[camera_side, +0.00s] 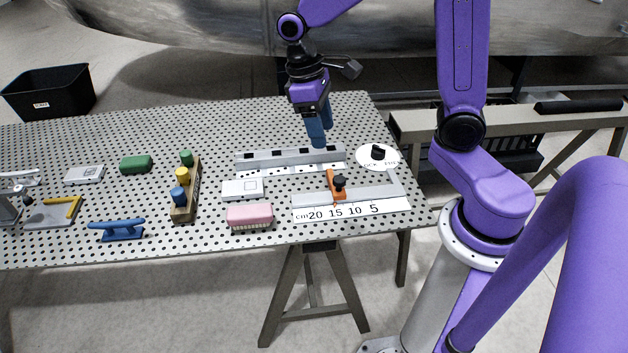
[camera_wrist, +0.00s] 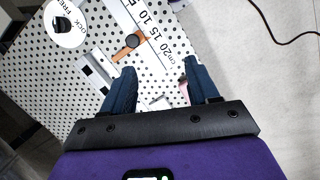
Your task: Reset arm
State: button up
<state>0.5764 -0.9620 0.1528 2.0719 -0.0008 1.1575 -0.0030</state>
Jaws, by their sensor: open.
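My gripper (camera_side: 318,138) is above the back right part of the perforated table (camera_side: 75,140), over the metal rail (camera_side: 290,157). It points down, with blue fingers. In the wrist view my gripper (camera_wrist: 157,85) has its two fingers apart with nothing between them. Whether the fingertips touch the rail is hard to tell from the side view. The rail also shows in the wrist view (camera_wrist: 92,75), beside the left finger.
Right of the rail is a dial (camera_side: 378,153) on a white disc. In front lie a ruler stop (camera_side: 337,186), a pink brush (camera_side: 249,215) and a white box (camera_side: 243,189).

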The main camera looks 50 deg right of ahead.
jog(key=s+a+n+t+y, duration=0.1)
jog(key=s+n, duration=0.7)
jog(key=s, duration=1)
jog(key=shift+s+a+r+t, duration=0.15)
jog(key=shift+s+a+t, duration=0.05)
jog(key=shift+a+t, duration=0.8)
